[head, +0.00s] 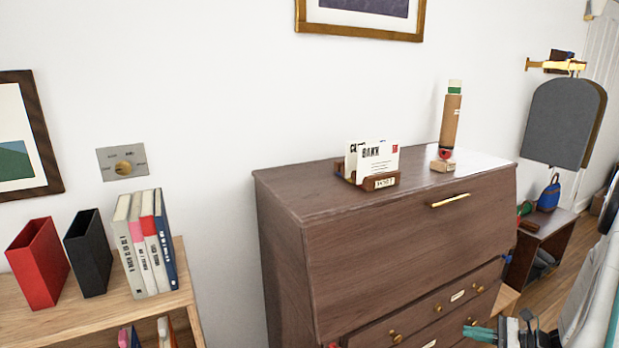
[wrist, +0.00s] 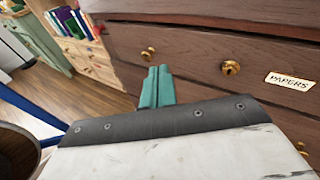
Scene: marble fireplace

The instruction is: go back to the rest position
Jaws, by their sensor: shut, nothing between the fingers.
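My gripper (wrist: 157,88) shows in the wrist view as two teal fingers pressed side by side, with nothing between them. It is in front of the dark wooden drawers (wrist: 205,62) with brass knobs; whether it touches them I cannot tell. In the head view my gripper (head: 481,333) is at the bottom edge, to the right, in front of the lower drawers of the dark wooden desk (head: 380,240). Part of my arm shows at the right edge there.
The desk's slanted front is closed. A letter holder (head: 380,182) and a wooden cylinder (head: 451,120) stand on top. A light wood shelf (head: 95,325) with books is at the left. A low side table (head: 545,232) stands at the right. Wooden floor (wrist: 62,95) shows in the wrist view.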

